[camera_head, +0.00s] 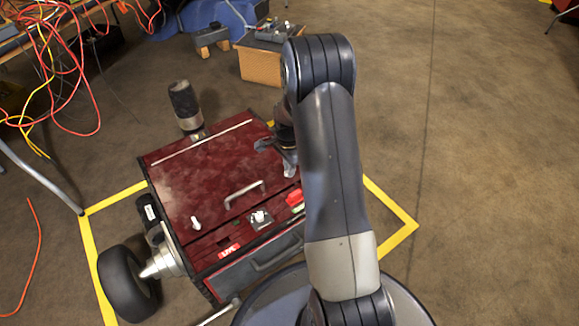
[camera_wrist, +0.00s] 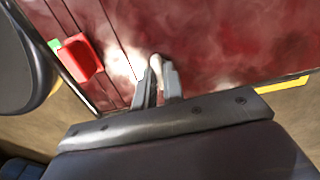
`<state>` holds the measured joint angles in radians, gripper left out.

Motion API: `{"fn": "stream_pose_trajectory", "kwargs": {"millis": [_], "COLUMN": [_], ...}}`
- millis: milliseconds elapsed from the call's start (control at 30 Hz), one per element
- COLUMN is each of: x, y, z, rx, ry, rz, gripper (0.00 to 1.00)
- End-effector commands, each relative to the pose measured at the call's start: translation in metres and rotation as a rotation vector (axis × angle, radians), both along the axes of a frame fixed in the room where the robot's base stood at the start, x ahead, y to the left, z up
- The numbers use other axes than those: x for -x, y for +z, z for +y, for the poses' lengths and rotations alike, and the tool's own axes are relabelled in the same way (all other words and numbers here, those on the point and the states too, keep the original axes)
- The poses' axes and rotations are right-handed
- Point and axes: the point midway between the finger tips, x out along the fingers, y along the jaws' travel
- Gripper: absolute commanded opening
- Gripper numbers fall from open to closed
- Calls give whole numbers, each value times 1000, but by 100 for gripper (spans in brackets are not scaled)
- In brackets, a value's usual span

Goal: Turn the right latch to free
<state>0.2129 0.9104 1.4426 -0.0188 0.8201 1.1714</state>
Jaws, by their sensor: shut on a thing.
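The dark red charger box (camera_head: 195,175) stands on the floor, with a lid handle (camera_head: 244,194) near its front edge. The left latch, a small pale knob (camera_head: 196,223), sits at the lid's front left. In the wrist view my gripper (camera_wrist: 157,84) is shut on a pale, rounded knob, the right latch (camera_wrist: 156,64), at the seam of the red surface. In the head view my gripper (camera_head: 290,168) is over the lid's right side, partly behind my arm, and the right latch is hidden there. The latch's exact turn angle is hard to tell.
A red block (camera_head: 294,197) with green beside it is on the front strip; it shows in the wrist view (camera_wrist: 80,58). A white-knobbed switch (camera_head: 260,218) and LIVE label (camera_head: 229,251) are nearby. A black wheel (camera_head: 127,283) sits left. Cables (camera_head: 75,60) hang upper left.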

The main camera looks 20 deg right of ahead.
Motion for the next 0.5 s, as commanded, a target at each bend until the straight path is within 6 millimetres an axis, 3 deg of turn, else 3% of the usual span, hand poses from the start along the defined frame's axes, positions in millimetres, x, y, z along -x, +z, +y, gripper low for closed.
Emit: {"fn": "stream_pose_trajectory", "kwargs": {"millis": [267,500], "x": [0,0], "y": [1,3], "z": [0,0], "rx": [-1,-7], "ry": [42,184], "rz": [0,2], "gripper": [0,0]}}
